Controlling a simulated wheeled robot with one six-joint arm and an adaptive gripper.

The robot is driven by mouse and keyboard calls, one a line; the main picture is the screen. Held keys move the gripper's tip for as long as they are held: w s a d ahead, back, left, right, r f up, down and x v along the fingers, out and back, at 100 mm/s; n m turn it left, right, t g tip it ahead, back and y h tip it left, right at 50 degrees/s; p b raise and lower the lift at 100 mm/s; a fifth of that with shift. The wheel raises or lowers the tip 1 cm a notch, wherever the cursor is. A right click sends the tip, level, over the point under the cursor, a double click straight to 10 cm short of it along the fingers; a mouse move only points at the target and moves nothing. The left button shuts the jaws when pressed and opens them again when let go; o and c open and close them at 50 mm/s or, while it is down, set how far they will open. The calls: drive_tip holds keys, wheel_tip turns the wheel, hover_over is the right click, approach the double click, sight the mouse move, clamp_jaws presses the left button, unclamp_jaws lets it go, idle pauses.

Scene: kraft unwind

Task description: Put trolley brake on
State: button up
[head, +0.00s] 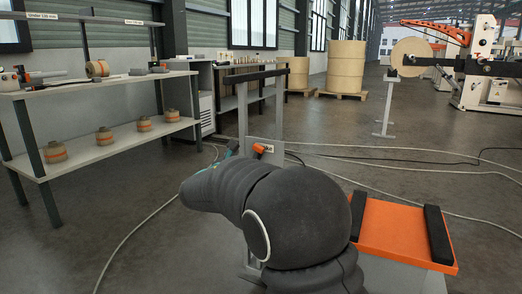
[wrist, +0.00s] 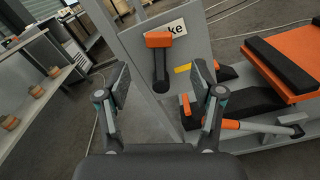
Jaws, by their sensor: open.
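The trolley's grey upright panel (wrist: 135,45) fills the middle of the wrist view. A white label (wrist: 175,27) behind the handle is partly covered, showing "ke". A small yellow mark (wrist: 182,68) sits right of the lever. My gripper (wrist: 161,70) is open and empty, its fingers either side of the lever in the picture; contact does not show. In the head view the orange handle (head: 262,149) shows just beyond my arm, which hides most of my gripper.
The trolley's orange deck (head: 390,232) with black bars lies to the right. A workbench (head: 105,147) with several rolls stands at left. Cables (head: 340,178) cross the floor. Large kraft rolls (head: 346,65) and a machine (head: 490,75) stand farther back. The floor between is mostly open.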

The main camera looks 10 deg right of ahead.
sight(257, 149)
drive_tip(key=x, duration=1)
drive_tip(key=shift+w, duration=0.15)
